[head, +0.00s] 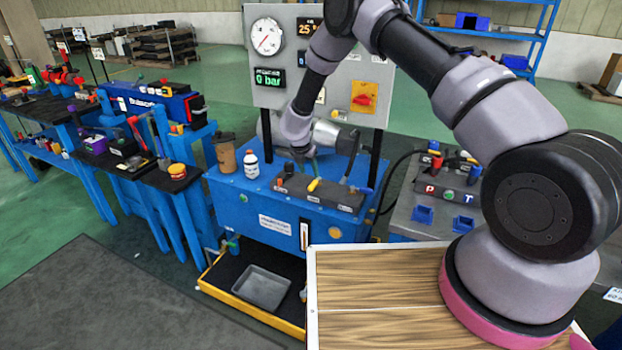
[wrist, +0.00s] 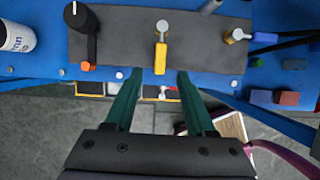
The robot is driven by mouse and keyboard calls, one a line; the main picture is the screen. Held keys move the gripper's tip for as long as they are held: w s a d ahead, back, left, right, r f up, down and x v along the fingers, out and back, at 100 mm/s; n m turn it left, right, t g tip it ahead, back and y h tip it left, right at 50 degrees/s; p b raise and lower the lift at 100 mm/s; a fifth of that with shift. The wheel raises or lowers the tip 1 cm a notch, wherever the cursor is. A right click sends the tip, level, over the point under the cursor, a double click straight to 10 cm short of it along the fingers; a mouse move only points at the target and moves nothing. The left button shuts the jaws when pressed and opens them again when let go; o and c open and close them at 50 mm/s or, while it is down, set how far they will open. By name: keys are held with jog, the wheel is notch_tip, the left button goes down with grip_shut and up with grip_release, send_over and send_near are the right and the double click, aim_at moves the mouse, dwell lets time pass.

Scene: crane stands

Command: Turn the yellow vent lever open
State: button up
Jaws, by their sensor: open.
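A yellow lever (wrist: 160,58) sits near the middle of a dark block (wrist: 120,50) on the blue bench, below a pale round post. It also shows in the head view (head: 313,185). My gripper (wrist: 160,72) is open and empty, with one green finger on each side of this lever's near end in the wrist view. I see gaps on both sides; the height of the fingertips above the block is hard to tell. Which lever is the vent is not readable.
A white bottle (head: 251,164) and brown cup (head: 225,153) stand to the left. The panel (head: 337,80) behind has a gauge (head: 266,36) and a display reading 0 bar (head: 270,78).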

jog(key=shift+v, duration=1.65)
